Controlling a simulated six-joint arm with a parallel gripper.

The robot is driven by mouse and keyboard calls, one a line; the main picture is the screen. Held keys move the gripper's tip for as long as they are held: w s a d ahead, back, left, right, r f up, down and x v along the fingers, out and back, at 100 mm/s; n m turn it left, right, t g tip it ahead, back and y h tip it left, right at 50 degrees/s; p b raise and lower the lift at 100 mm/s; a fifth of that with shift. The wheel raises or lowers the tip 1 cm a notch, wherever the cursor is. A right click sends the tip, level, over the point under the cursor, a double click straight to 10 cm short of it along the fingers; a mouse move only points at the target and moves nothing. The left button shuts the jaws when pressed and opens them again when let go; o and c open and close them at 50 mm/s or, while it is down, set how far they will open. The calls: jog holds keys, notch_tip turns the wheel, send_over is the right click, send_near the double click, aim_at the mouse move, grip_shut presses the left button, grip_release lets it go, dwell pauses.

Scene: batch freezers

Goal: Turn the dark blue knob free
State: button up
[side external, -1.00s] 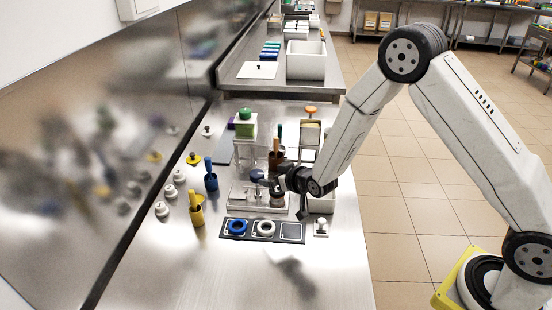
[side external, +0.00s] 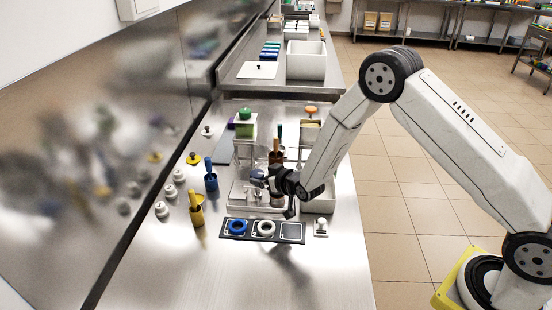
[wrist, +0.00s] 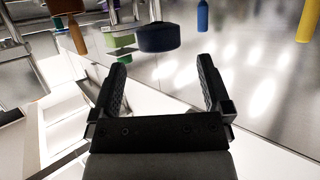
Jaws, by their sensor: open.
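The dark blue knob (wrist: 158,37) is a short round cap in the wrist view, a little beyond my fingertips and between their lines. In the side view the knob (side external: 257,173) is a small dark shape on the clear-and-metal freezer stand (side external: 240,192), just left of my gripper. My gripper (wrist: 155,72) is open, with its two dark fingers apart and nothing between them. In the side view my gripper (side external: 272,181) lies roughly level at the stand and partly covers it. I cannot tell whether a finger touches the knob.
A black tray (side external: 292,232) with a blue ring (side external: 237,227) and a white ring (side external: 265,228) lies in front. Blue (side external: 211,180) and yellow (side external: 197,213) handled holders stand left. A brown holder (side external: 276,157) stands just behind my gripper.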

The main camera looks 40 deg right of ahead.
aim_at(258, 174)
jog(key=shift+x, duration=2.4)
jog(key=c, duration=1.3)
